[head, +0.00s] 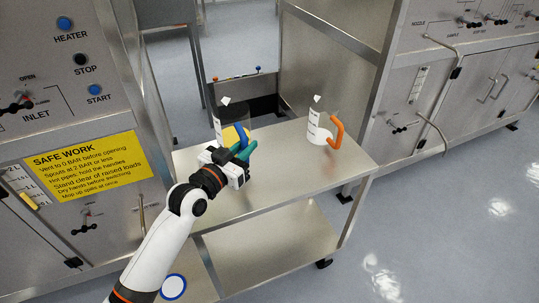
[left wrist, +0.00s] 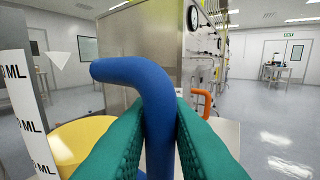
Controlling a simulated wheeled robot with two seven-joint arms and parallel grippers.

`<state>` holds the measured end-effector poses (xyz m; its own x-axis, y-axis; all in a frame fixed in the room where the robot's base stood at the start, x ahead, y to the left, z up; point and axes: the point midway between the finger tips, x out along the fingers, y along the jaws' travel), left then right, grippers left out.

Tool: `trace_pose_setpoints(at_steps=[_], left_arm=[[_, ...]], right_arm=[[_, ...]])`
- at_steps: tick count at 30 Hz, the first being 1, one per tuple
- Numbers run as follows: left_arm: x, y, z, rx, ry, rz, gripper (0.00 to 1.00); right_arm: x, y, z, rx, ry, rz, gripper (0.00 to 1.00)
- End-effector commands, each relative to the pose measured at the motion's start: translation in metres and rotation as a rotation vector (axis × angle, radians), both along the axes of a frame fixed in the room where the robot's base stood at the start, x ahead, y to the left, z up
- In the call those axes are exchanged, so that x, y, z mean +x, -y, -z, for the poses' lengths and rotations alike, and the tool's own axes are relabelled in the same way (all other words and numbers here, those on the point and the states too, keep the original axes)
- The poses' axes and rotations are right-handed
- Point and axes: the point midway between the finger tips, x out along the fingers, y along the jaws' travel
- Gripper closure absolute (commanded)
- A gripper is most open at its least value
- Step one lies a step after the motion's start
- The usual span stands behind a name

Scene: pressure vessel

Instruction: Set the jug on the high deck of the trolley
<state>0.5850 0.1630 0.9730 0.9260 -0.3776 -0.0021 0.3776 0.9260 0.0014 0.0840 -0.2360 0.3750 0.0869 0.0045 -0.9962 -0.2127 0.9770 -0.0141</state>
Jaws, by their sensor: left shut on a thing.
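A clear jug (head: 222,113) with white markings, a blue handle and yellow contents is at the back left of the trolley's high deck (head: 275,165). My left gripper (head: 243,152) is shut on its blue handle (left wrist: 150,85), with the green fingers on either side in the left wrist view (left wrist: 160,125). The jug looks upright; whether its base touches the deck is hidden by the gripper. A second clear jug (head: 318,127) with an orange handle and white contents stands on the deck to the right. My right gripper is not in view.
The trolley's lower deck (head: 270,245) is mostly bare; a white disc with a blue rim (head: 173,287) shows near its left end. A panel with a yellow sign (head: 85,165) stands at left, steel cabinets (head: 440,90) at right. The deck's front middle is clear.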

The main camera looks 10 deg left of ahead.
Motion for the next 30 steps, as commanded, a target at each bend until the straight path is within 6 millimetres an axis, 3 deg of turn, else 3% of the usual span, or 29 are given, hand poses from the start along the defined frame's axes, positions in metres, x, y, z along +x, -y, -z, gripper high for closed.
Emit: trace_pose_setpoints(at_steps=[3, 16, 29, 30], left_arm=[[0.0, 0.0, 0.028, 0.002, -0.006, 0.0, 1.0], [0.0, -0.001, 0.08, 0.004, -0.002, -0.001, 1.0], [0.0, 0.0, 0.089, 0.002, 0.0, -0.001, 1.0], [-0.001, 0.0, 0.09, 0.002, -0.001, -0.001, 0.81]], right_arm=[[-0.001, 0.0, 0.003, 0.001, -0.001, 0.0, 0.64], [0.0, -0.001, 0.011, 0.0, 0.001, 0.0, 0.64], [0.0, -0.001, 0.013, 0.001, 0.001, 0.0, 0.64], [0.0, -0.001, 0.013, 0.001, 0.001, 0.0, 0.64]])
